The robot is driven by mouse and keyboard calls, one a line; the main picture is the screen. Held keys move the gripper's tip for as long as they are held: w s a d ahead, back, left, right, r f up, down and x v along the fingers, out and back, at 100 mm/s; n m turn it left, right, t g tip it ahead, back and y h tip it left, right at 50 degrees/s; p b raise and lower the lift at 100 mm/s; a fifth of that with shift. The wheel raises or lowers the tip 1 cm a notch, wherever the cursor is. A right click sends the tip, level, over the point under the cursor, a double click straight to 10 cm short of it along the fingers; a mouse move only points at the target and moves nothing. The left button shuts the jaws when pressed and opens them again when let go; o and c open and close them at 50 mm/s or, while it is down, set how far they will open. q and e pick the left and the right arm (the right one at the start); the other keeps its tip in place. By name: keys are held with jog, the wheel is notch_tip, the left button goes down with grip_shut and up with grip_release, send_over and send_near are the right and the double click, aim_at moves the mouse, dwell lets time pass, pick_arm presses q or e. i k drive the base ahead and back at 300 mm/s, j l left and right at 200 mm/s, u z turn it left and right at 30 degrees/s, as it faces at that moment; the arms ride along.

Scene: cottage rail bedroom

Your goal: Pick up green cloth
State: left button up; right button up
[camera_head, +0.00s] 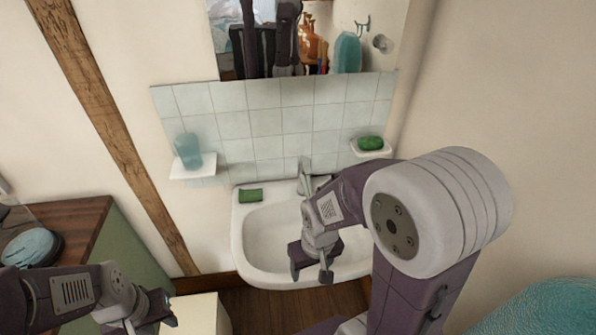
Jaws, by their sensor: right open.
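A small folded green cloth (250,195) lies on the back left rim of the white sink (240,240). My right gripper (311,275) is open and empty, pointing down over the sink bowl, to the right of the cloth and nearer to me, apart from it. My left gripper (154,314) is at the lower left, well away from the cloth, near the bottom edge of the view. Its fingers are partly cut off and I cannot tell how far apart they are.
A tap (304,178) stands at the sink's back. A green soap (370,143) lies on a wall dish to the right. A blue-green cup (187,151) stands on a small shelf (192,172) to the left. A wooden-topped cabinet (85,222) is at the left.

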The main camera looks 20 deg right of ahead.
aim_at(252, 195)
jog(key=i+l+u, duration=0.15)
jog(key=u, duration=0.25)
jog(key=i+l+u, duration=0.1)
jog(key=l+u, duration=0.3)
